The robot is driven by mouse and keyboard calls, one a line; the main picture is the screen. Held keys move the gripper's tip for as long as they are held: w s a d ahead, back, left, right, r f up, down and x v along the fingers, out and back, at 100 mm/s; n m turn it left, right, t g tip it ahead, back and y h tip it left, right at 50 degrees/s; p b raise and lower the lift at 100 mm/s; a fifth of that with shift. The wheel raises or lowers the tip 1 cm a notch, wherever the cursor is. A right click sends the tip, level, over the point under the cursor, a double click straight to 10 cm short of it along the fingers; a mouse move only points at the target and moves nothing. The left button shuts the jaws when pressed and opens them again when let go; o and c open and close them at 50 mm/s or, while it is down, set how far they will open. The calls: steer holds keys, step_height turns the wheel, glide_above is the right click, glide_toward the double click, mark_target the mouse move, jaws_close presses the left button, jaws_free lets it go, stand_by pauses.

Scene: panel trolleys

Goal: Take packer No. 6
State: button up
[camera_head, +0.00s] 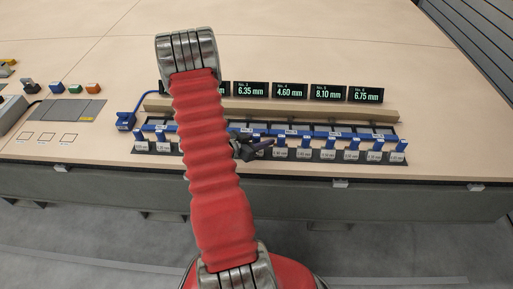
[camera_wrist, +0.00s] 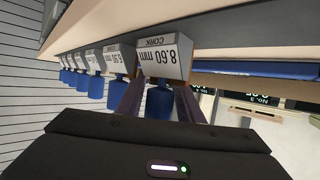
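A row of packers with blue handles and white labels stands in the rack (camera_head: 315,156) along the desk's front edge. One packer (camera_head: 328,148) shows right of my gripper (camera_head: 250,148). I cannot read which is No. 6. In the wrist view, a packer labelled 8.60 mm CORK (camera_wrist: 164,60) is straight ahead, upside down. Its blue handle (camera_wrist: 159,102) lies between my two dark fingers, which are apart on either side. I cannot tell whether they touch it. My red arm hides part of the rack in the head view.
Dark displays (camera_head: 328,91) with millimetre readings stand behind a wooden bar (camera_head: 330,114). More packers (camera_wrist: 93,62) hang in a row left in the wrist view. A blue device (camera_head: 126,121) sits left of the rack. The desk behind the displays is clear.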

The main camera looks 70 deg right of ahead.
steer(key=shift+c, duration=0.6)
jaws_close()
steer(key=shift+r, duration=0.15)
step_height(320, 180, up, 10)
stand_by(0.4)
